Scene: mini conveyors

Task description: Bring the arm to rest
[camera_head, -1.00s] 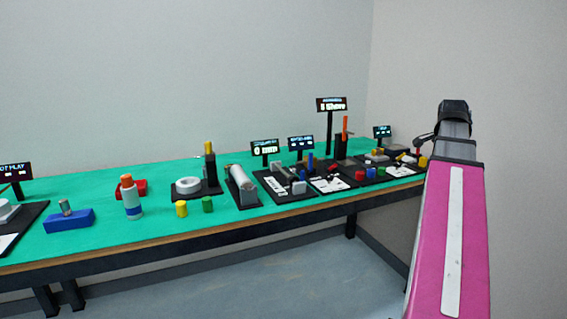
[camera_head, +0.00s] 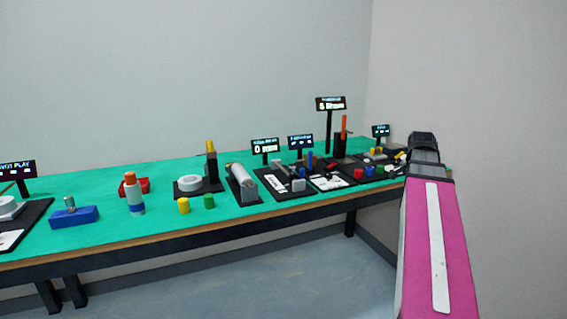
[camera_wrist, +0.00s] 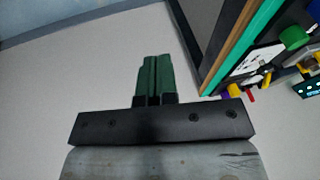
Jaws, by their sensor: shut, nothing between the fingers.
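My arm, with a pink link, rises at the right of the head view, in front of the table's right end. My gripper's fingers do not show clearly there. In the wrist view my gripper (camera_wrist: 151,75) shows two green fingers lying side by side, shut with nothing between them. They point over bare floor (camera_wrist: 90,60), beside the table edge (camera_wrist: 232,45), and touch nothing.
A green-topped table (camera_head: 110,235) runs along the wall. The floor (camera_head: 270,285) in front is clear.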

